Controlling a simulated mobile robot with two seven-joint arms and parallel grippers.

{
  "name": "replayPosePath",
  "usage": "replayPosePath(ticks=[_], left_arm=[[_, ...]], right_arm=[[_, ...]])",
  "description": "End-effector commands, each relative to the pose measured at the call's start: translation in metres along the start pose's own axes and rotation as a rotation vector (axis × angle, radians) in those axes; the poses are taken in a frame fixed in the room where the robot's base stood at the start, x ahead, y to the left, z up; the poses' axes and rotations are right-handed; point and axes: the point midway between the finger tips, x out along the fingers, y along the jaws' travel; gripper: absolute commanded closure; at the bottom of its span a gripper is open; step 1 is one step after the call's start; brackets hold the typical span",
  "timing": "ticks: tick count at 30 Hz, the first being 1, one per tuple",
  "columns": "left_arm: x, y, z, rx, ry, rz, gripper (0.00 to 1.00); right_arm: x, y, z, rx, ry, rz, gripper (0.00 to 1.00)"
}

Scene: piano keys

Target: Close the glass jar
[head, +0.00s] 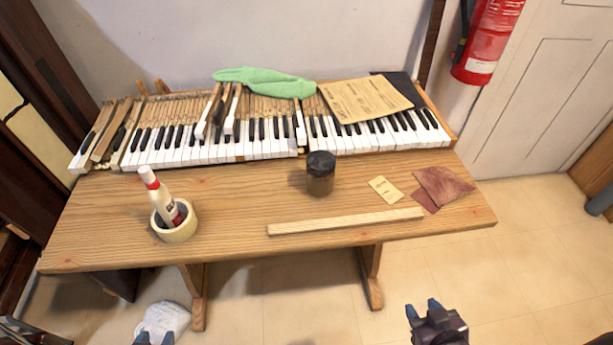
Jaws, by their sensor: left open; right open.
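The glass jar (320,183) stands upright near the middle of the wooden table, just in front of the piano keys. It is brownish, and a dark lid (320,161) sits on its top; whether the lid is fastened cannot be told. My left gripper (155,339) shows only its fingertips at the bottom edge, left of the jar and in front of the table. My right gripper (422,307) is open and empty, in front of the table and to the right of the jar. Both grippers are well apart from the jar.
A glue bottle (162,195) stands in a tape roll (177,231) at the table's left. A wooden strip (345,222) lies in front of the jar. Paper (385,190) and reddish sheets (443,186) lie to the right. The piano keyboard (205,153) fills the back.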

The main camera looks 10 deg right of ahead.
Motion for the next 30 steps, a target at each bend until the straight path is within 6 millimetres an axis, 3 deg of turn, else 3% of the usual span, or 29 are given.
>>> replayPosePath(ticks=[11, 14, 17, 20, 22, 26, 30], left_arm=[[0.000, 0.001, 0.000, -0.002, -0.001, 0.000, 0.57], [0.000, 0.002, -0.003, -0.011, 0.003, 0.002, 0.42], [0.002, 0.004, -0.008, -0.049, 0.009, 0.010, 0.27], [0.005, 0.009, -0.018, -0.134, 0.017, 0.028, 0.11], [0.007, 0.014, -0.028, -0.217, 0.023, 0.048, 0.03], [0.013, 0.026, -0.047, -0.396, 0.027, 0.093, 0.03], [0.018, 0.040, -0.067, -0.589, 0.021, 0.145, 0.03]], right_arm=[[0.004, -0.002, -0.006, 0.006, 0.012, -0.001, 0.57], [0.004, 0.000, -0.009, -0.011, 0.020, -0.001, 0.42], [0.012, -0.007, -0.029, -0.056, 0.075, -0.011, 0.27], [0.026, -0.023, -0.072, -0.155, 0.197, -0.030, 0.11], [0.035, -0.041, -0.114, -0.257, 0.318, -0.045, 0.08], [0.041, -0.084, -0.199, -0.476, 0.579, -0.073, 0.08], [0.030, -0.136, -0.280, -0.720, 0.867, -0.090, 0.08]])
